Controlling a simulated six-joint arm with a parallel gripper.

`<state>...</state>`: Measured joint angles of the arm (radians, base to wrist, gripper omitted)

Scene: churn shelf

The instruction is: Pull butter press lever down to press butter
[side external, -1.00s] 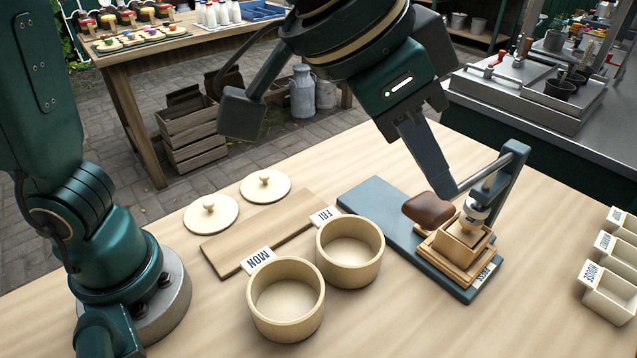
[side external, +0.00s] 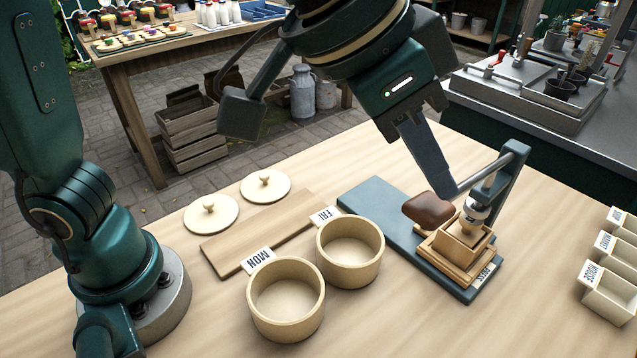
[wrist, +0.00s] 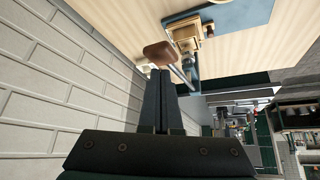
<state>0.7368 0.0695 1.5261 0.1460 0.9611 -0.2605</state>
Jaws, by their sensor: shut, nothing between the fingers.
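The butter press stands on a blue base plate (side external: 375,205) with a PRESS label. Its upright frame (side external: 512,175) holds a metal lever arm that ends in a brown handle (side external: 429,210). The lever slopes down toward the handle, and the plunger (side external: 475,212) sits at the wooden mould box (side external: 460,243). My gripper (side external: 448,192) is shut and empty, with its fingertips at the lever just above and behind the handle; I cannot tell if they touch. In the wrist view, the shut fingers (wrist: 160,85) point at the brown handle (wrist: 160,50). The butter inside the mould is hidden.
Two round wooden crocks, labelled MON (side external: 286,300) and FRI (side external: 350,252), stand left of the press. Two lids (side external: 211,213) and a wooden board (side external: 260,235) lie behind them. Small labelled boxes (side external: 610,290) sit at the right edge. The table between press and boxes is clear.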

